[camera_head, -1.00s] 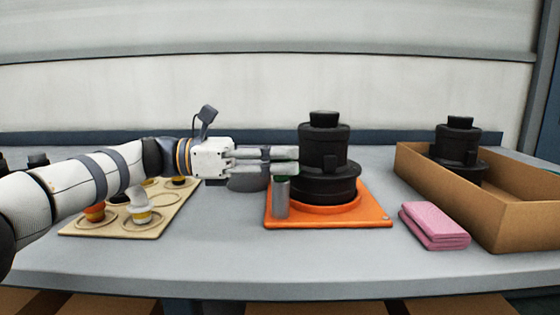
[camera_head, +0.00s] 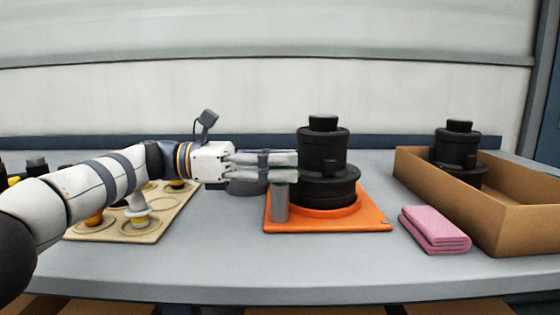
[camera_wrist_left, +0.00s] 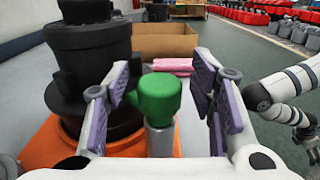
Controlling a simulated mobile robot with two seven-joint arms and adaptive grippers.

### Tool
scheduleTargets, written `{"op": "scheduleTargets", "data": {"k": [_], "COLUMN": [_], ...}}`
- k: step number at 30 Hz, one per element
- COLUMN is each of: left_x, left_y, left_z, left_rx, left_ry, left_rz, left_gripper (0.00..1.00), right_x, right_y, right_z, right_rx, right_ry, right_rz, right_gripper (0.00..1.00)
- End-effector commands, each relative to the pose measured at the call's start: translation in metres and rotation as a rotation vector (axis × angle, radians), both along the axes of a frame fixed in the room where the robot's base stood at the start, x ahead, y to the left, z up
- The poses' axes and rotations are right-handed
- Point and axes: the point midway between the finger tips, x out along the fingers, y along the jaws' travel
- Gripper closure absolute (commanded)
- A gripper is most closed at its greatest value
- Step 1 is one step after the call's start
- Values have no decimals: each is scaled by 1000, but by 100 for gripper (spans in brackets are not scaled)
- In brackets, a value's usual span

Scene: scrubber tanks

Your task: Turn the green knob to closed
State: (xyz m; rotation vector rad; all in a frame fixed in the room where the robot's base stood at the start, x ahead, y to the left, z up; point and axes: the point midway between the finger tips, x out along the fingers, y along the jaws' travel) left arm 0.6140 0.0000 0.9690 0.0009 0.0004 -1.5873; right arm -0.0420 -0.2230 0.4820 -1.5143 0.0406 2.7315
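The green knob (camera_wrist_left: 158,97) sits on top of a grey post (camera_wrist_left: 160,140) in the left wrist view. My left gripper (camera_wrist_left: 162,92) is open, with one finger on each side of the knob and a visible gap on both sides. In the head view the left gripper (camera_head: 285,167) covers the knob, and the grey post (camera_head: 280,203) shows below it on the orange base (camera_head: 330,222). A black tank (camera_head: 324,160) stands on this base, close beside the fingertips. Part of my right arm (camera_wrist_left: 282,95) shows in the left wrist view; its finger opening is unclear.
A cardboard box (camera_head: 525,232) with another black tank (camera_head: 457,143) stands at right. A folded pink cloth (camera_head: 435,229) lies before it. A beige tray (camera_head: 110,232) with several small pieces lies under my left arm. The front table strip is clear.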

Motion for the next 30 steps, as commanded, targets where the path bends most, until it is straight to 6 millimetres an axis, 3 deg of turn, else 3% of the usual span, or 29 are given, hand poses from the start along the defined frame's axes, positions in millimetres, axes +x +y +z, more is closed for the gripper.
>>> {"op": "scheduleTargets", "data": {"k": [5, 10, 15, 27, 30], "left_x": [1, 2, 2, 0, 2], "left_y": [10, 50, 68, 75, 73], "left_z": [0, 0, -1, 0, 14], "left_rx": [0, 1, -1, -1, -17], "left_ry": [0, -1, 2, -1, -38], "left_rz": [4, 6, 4, 0, 13], "left_gripper": [50, 50, 50, 50, 50], "right_x": [0, 0, 0, 0, 0], "right_y": [0, 0, 0, 0, 0], "right_z": [0, 0, 0, 0, 1], "right_rx": [0, 0, 0, 0, 0], "right_ry": [0, 0, 0, 0, -1], "right_rz": [0, 0, 0, 0, 0], "right_gripper": [0, 0, 0, 0, 0]}}
